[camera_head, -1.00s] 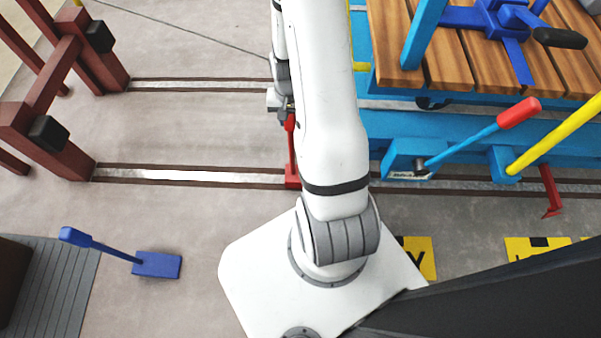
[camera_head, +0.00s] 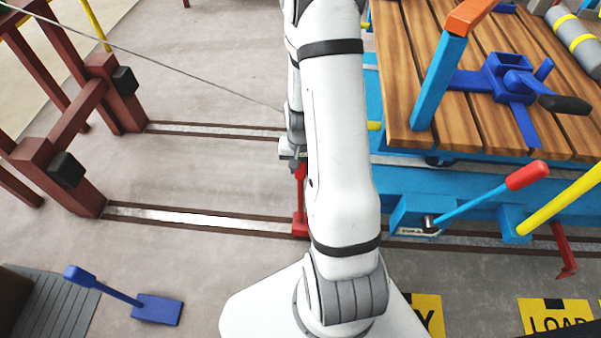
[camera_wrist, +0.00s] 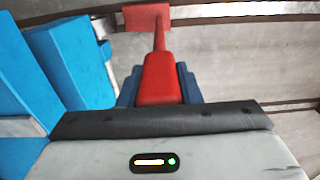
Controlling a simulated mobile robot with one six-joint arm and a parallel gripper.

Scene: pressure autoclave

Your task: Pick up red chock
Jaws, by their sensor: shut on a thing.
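The red chock (camera_head: 300,205) has a long upright red handle and a small block at its lower end. In the head view the block is at the near floor rail, left of the blue cart. My gripper (camera_head: 291,150) is at the top of the handle, partly hidden by my arm. In the wrist view my gripper (camera_wrist: 158,88) is shut on the thick red grip of the chock (camera_wrist: 157,70), with a dark blue finger showing on each side. The chock's block shows beyond, by the rail. I cannot tell whether it touches the floor.
The blue cart (camera_head: 470,185) with a wooden deck (camera_head: 400,105) and a red-tipped lever (camera_head: 525,176) stands right of the chock. Another red chock (camera_head: 565,250) is farther right. A blue chock (camera_head: 160,309) lies lower left. Brown posts (camera_head: 83,105) stand left. Floor between is clear.

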